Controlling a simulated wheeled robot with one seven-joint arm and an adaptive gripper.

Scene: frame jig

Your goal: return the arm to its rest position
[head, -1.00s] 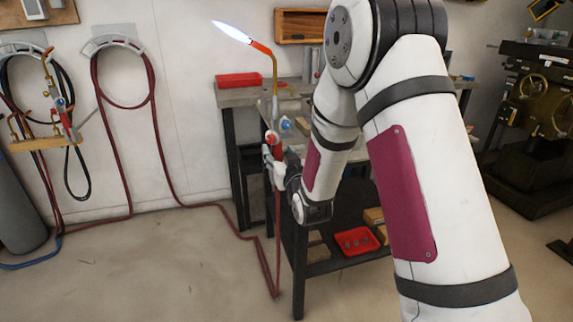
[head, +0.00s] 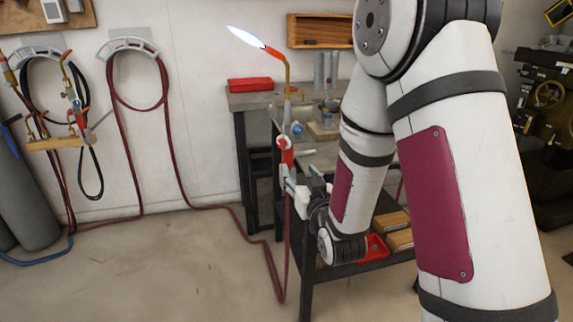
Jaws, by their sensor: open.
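My gripper (head: 293,187) is at the end of my white arm, low in front of the workbench's near corner. It is open, beside the lower part of an upright torch (head: 288,158) with a red body and a bent brass neck. A pale blue flame burns at the torch tip. My wrist and the small picture size hide whether the fingers touch the torch or what supports it. My arm is bent, with its upper links filling the right of the view.
The workbench (head: 238,101) carries a red tray (head: 250,85). A red hose (head: 270,262) runs from the wall to the torch. Hoses hang on wall hooks at left beside a grey cylinder (head: 27,195). Machinery (head: 548,95) stands at right. The floor at front left is clear.

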